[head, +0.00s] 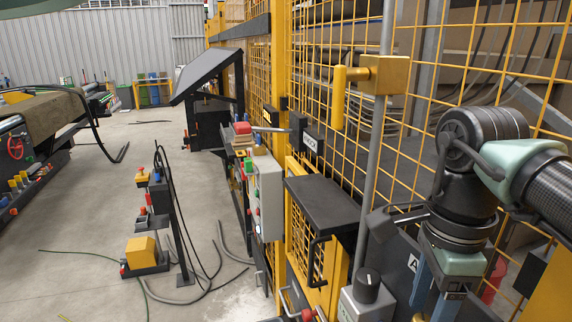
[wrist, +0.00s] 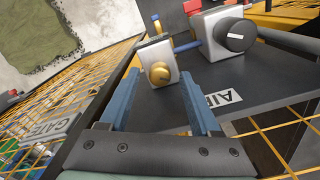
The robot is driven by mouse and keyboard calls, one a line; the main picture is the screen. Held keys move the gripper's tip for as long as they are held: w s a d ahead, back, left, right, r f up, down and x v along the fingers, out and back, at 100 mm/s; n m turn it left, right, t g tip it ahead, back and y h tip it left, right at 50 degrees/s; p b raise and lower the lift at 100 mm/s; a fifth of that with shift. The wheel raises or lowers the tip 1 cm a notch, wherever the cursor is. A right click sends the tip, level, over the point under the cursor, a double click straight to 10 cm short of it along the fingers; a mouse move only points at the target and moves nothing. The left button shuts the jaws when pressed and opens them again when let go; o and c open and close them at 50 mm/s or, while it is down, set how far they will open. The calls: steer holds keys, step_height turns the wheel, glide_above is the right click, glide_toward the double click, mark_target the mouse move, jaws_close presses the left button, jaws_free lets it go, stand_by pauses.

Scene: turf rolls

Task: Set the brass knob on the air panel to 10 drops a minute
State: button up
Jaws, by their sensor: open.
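The brass knob (wrist: 160,74) sits on the face of a small pale grey box (wrist: 157,55) in the wrist view. A mark shows on the knob, but I cannot read any scale or drop rate. My gripper (wrist: 160,82) is open, its two blue fingers on either side of the knob in the picture, with gaps visible. I cannot tell how far the tips are from it in depth. The dark air panel (wrist: 255,80) carries a white label reading "AIR" (wrist: 222,98). In the head view my gripper (head: 432,292) points down in front of the panel, and the knob is not clearly visible.
A large black knob (wrist: 236,36) on a grey box stands right of the brass knob. A grey upright pole (head: 375,150) and yellow mesh fence (head: 460,70) are close to my arm. A black box-like shelf (head: 322,203) is left of the pole. Open floor (head: 80,210) lies further left.

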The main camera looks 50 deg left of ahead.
mark_target(419, 318)
steer(key=n+p, duration=0.1)
steer(key=n, duration=0.2)
steer(key=shift+r+n, duration=0.15)
steer(key=shift+n, duration=0.25)
steer(key=n+p, duration=0.2)
steer(key=n, duration=0.2)
steer(key=shift+s, duration=0.1)
step_height(419, 318, up, 12)
steer(key=b, duration=0.3)
steer(key=s+a+f+g+y+b, duration=0.1)
steer(key=s+a+y+b, duration=0.15)
steer(key=a, duration=0.45)
steer(key=s+a+f+g+y+b, duration=0.1)
steer(key=s+a+y, duration=0.3)
steer(key=a, duration=0.3)
steer(key=s+a+r+g+y+b, duration=0.3)
steer(key=s+a+r+y, duration=0.1)
steer(key=s+a, duration=0.4)
steer(key=shift+s+a+r+m+y, duration=0.2)
steer(key=shift+s+a+m+y, duration=0.15)
steer(key=shift+s+m+y, duration=0.15)
